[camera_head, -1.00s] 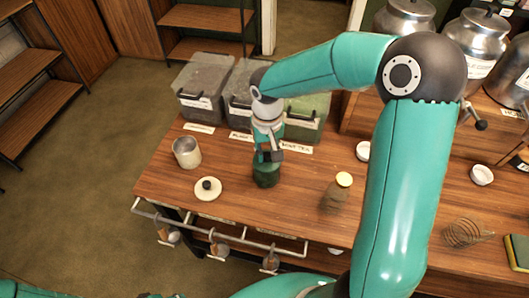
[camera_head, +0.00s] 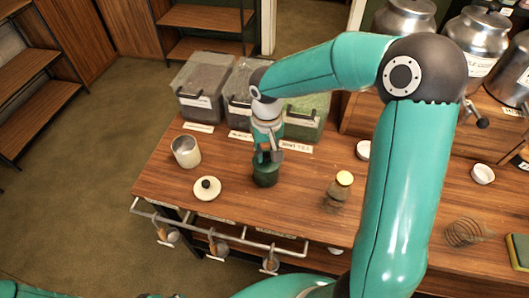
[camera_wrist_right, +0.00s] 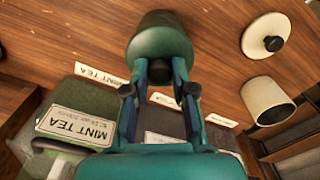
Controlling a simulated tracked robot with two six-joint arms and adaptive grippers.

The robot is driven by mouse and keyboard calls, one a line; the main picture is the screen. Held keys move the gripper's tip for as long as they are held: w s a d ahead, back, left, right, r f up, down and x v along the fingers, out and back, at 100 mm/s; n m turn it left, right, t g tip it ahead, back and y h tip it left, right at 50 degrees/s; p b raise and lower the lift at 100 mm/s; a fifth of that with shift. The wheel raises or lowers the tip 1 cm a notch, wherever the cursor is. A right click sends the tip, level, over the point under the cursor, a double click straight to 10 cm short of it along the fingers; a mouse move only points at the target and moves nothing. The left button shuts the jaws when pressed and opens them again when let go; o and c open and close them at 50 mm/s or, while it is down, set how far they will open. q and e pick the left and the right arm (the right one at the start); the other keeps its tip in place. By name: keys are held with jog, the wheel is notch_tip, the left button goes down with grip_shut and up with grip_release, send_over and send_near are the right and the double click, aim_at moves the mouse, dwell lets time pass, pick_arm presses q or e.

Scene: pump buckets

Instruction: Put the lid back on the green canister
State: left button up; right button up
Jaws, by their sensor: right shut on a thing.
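The green canister (camera_head: 265,180) stands upright near the front of the wooden table. My right gripper (camera_head: 268,156) points down at its top from above. My left gripper is out of view.
A pale lid with a black knob (camera_head: 207,188) lies left of the canister, near an open pale canister (camera_head: 186,151). Lidded bins (camera_head: 205,90) stand behind. A rail (camera_head: 225,236) runs along the front edge.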

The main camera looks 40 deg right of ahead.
jog(key=o, duration=1.3)
jog(key=shift+r+p, duration=1.95)
jog(key=shift+r, duration=0.85)
grip_shut()
